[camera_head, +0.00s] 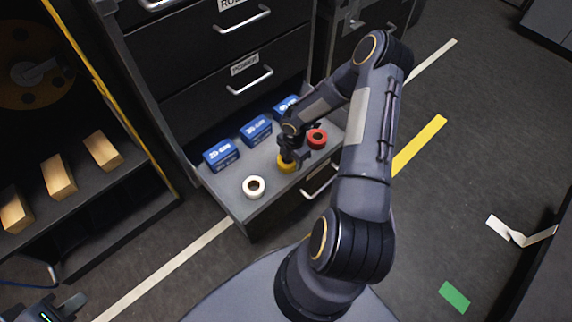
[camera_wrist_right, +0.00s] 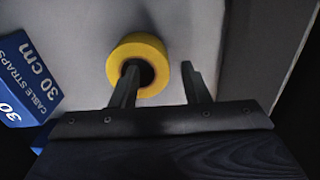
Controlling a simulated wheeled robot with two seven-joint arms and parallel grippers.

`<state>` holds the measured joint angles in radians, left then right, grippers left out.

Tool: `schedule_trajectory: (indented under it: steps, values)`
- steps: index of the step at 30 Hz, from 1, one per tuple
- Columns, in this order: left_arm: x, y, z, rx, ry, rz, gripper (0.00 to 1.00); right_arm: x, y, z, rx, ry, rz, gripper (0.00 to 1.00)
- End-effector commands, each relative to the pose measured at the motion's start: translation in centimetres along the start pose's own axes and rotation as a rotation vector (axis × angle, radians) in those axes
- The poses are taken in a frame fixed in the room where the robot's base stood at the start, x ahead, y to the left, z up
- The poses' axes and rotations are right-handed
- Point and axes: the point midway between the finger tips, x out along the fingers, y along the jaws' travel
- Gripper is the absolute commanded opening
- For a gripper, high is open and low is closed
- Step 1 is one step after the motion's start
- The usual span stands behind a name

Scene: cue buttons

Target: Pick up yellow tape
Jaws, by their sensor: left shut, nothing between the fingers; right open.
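The yellow tape (camera_head: 287,166) is a roll lying in the open drawer (camera_head: 222,197), partly hidden by my right gripper (camera_head: 293,157). In the right wrist view the yellow tape (camera_wrist_right: 138,62) shows its dark centre hole. My right gripper (camera_wrist_right: 158,88) is open there. Its left finger overlaps the hole of the roll, and its right finger stands outside the roll's right side. I cannot tell how deep the fingers reach. My left gripper (camera_head: 62,308) is at the bottom left corner of the head view, shut and empty, far from the tape.
A white roll (camera_head: 254,187) and a red roll (camera_head: 317,139) lie in the same drawer. Blue boxes (camera_head: 256,130) line its back; one blue box (camera_wrist_right: 28,75) is left of the gripper. Wooden blocks (camera_head: 59,177) sit on a shelf at the left.

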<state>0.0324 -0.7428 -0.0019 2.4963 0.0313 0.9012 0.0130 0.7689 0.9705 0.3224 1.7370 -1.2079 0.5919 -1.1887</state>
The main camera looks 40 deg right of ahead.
Motion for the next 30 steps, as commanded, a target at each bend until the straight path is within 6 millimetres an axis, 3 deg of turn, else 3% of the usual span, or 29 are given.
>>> schedule_trajectory:
  steps: [1, 5, 14, 24, 30]
  values:
    - [0.8, -0.4, 0.4, 0.0, 0.0, 0.0, 0.0, 1.5, -0.1, -0.2, 0.0, 0.003, -0.002, 0.42]
    - [1.2, -0.6, 0.6, 0.0, 0.0, 0.0, 0.0, 2.8, -0.1, -0.2, 0.001, 0.002, -0.002, 0.42]
    - [1.2, -0.6, 0.6, 0.0, 0.0, 0.0, 0.0, 3.0, -0.1, -0.2, 0.002, 0.001, -0.001, 0.42]
    - [1.2, -0.6, 0.6, 0.0, 0.0, 0.0, 0.0, 3.0, -0.1, -0.2, 0.002, 0.0, -0.001, 0.0]
    - [1.2, -0.6, 0.6, 0.0, 0.0, 0.0, 0.0, 3.0, -0.1, -0.2, 0.001, 0.0, -0.001, 0.0]
